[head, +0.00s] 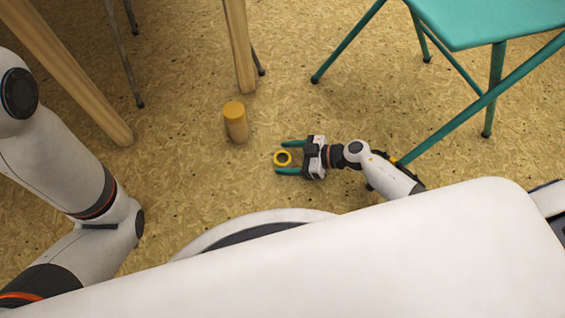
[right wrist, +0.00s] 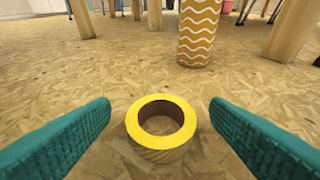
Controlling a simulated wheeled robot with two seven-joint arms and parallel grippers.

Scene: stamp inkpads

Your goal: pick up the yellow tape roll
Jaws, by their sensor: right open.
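The yellow tape roll (head: 283,158) lies flat on the floor, its hole facing up. In the head view it sits between the two teal fingers of my right gripper (head: 289,157), which is open and low over the floor. In the right wrist view the tape roll (right wrist: 161,125) is centred between the spread fingers of the right gripper (right wrist: 160,118), with a gap on each side. My left arm comes in from the left in the head view, but its gripper is not in view.
An orange cylinder (head: 235,122) stands upright just beyond the tape roll; the right wrist view shows white wavy lines on it (right wrist: 198,32). Wooden legs (head: 239,45) stand at the back left. A teal chair (head: 490,75) stands at the right, one leg close to my right arm.

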